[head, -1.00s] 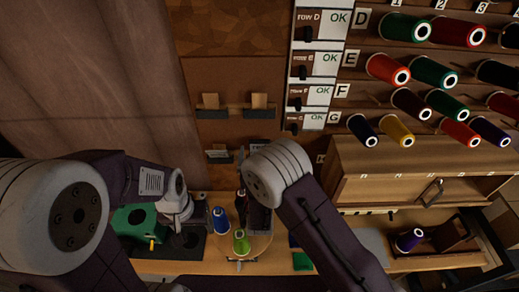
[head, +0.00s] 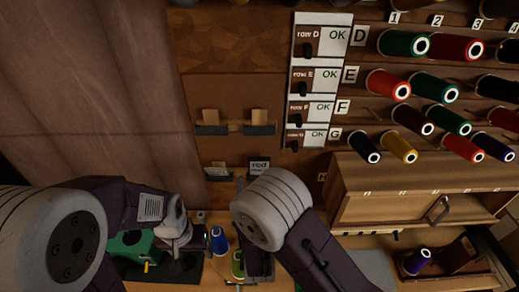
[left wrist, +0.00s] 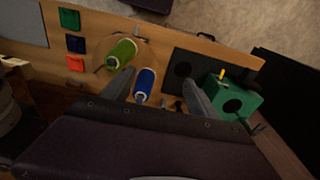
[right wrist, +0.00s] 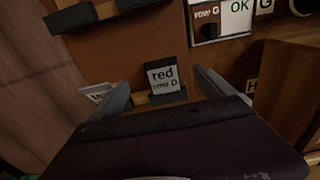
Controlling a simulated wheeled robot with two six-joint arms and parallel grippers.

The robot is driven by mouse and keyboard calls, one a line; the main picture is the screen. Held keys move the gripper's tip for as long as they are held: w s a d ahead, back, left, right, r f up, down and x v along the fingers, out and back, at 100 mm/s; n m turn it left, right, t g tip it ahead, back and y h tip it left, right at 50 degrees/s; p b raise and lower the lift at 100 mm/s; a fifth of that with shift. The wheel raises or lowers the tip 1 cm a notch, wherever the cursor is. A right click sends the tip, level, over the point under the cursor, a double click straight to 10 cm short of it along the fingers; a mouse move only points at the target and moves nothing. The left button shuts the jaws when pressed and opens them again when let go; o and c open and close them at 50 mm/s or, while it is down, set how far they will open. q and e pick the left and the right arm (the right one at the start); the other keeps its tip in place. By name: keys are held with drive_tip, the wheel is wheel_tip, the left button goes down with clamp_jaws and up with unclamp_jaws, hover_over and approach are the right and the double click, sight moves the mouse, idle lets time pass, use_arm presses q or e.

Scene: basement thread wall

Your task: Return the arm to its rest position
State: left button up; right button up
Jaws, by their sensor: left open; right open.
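My left gripper (left wrist: 160,92) is open and empty in the left wrist view, its fingers pointing towards the bench with a blue spool (left wrist: 145,84) and a green spool (left wrist: 122,53) in line beyond them. In the head view my left wrist (head: 176,228) is above the bench at lower left, near the blue spool (head: 219,240). My right gripper (right wrist: 163,86) is open and empty in the right wrist view, facing a card reading "red row D" (right wrist: 163,76) on the wall. In the head view my right arm's pale joint (head: 270,208) hides most of that gripper.
Spool pegs with red, green, yellow and dark spools (head: 402,148) fill the upper right wall. A wooden cabinet (head: 400,195) juts out below them. A green box (left wrist: 232,103) and colored tiles (left wrist: 75,44) are on the bench.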

drive_tip(key=d+f+m+g+h+b, duration=0.1)
drive_tip(key=d+m+g+h+b, duration=0.15)
drive_tip(key=d+m+h, duration=0.8)
drive_tip(key=s+d+f+m+g+h, duration=0.1)
drive_tip(key=s+d+f+m+g, duration=0.1)
drive_tip(key=s+d+g, duration=0.45)
drive_tip(key=s+d+f+m+g, duration=0.2)
drive_tip(key=s+d+m+g, duration=0.1)
drive_tip(key=d, duration=0.6)
drive_tip(key=s+f+m+g+y+b, duration=0.2)
drive_tip(key=s+f+m+g+y, duration=0.2)
drive_tip(key=s+f+m+g, duration=0.45)
drive_tip(key=a+m+t+y+b, duration=0.2)
drive_tip(key=a+m+t+y, duration=0.2)
drive_tip(key=a+m+y, duration=0.3)
drive_tip(key=a+m, duration=0.1)
drive_tip(key=m, duration=0.4)
drive_tip(key=shift+w+y, duration=0.15)
drive_tip(key=shift+y, duration=0.2)
drive_tip(key=shift+a+r, duration=0.1)
